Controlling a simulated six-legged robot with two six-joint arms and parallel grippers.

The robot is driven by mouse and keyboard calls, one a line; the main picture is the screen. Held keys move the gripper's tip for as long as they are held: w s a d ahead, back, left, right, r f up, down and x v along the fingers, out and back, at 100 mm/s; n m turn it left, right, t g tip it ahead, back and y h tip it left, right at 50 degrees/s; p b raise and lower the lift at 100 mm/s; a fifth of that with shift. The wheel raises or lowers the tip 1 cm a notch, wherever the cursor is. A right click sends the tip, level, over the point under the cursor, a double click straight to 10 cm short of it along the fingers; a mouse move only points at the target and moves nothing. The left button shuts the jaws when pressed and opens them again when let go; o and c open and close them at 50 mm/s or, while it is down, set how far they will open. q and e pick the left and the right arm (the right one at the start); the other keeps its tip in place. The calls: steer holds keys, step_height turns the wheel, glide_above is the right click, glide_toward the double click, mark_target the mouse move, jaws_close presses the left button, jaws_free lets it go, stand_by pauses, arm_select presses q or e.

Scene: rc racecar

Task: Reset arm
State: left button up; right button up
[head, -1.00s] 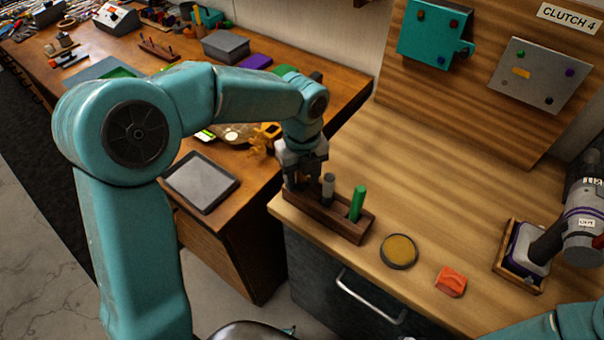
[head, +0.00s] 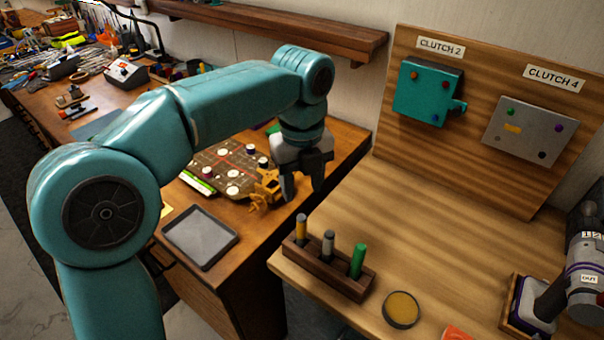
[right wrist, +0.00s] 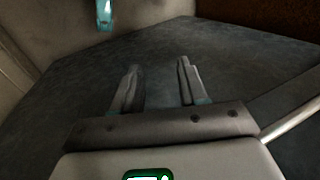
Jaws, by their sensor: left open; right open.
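My left gripper (head: 304,190) is open and empty in the head view, pointing down above the right end of the brown workbench, behind the wooden holder (head: 345,284). The holder stands near the front left corner of the light wood table.
A round yellow-topped dish (head: 401,309) and an orange block (head: 458,334) lie on the table. A board with CLUTCH 2 (head: 440,47) and CLUTCH 4 labels stands behind. A grey tray (head: 201,237) and a small yellow figure (head: 264,188) are on the workbench. A machine stands far right.

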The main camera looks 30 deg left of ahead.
arm_select(q)
steer(key=shift+r, duration=0.75)
